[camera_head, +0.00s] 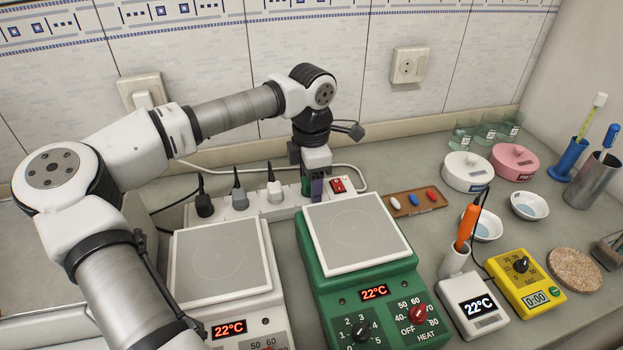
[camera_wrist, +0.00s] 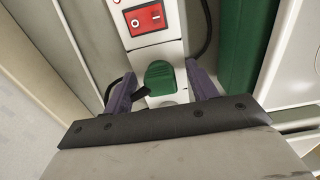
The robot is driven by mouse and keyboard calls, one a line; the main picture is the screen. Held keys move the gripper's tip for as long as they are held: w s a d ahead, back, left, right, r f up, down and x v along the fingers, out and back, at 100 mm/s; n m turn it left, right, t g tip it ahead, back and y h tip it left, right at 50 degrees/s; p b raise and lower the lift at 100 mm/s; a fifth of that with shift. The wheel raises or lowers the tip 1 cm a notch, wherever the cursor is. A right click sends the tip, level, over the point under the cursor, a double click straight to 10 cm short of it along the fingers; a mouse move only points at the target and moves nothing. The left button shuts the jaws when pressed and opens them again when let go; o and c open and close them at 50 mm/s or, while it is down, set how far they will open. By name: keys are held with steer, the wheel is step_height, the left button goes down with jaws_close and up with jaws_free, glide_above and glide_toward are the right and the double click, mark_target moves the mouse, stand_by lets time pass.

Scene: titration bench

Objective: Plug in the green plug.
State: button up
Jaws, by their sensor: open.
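The green plug (camera_wrist: 160,74) is at the switch end of the white power strip (camera_wrist: 127,53), close to a round socket face. I cannot tell how deep it sits. My gripper (camera_wrist: 160,80) is open, with one purple finger on each side of the plug and a visible gap on both sides. In the head view my gripper (camera_head: 316,188) points down over the strip, and a sliver of the green plug (camera_head: 306,186) shows beside a finger. The rest of it is hidden.
A red rocker switch (camera_head: 338,185) is beside my gripper. Black (camera_head: 204,204), grey (camera_head: 239,196) and white (camera_head: 274,191) plugs stand in the strip to the left. The green hotplate (camera_head: 365,285) stands just in front. A tray of stir bars (camera_head: 414,201) lies right.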

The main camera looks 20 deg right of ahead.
steer(key=shift+r, duration=0.1)
step_height(320, 180, up, 14)
steer(key=b, duration=0.1)
steer(key=shift+b, duration=0.3)
stand_by(0.3)
step_height(320, 180, up, 15)
steer(key=p, duration=1.3)
steer(key=shift+f, duration=0.2)
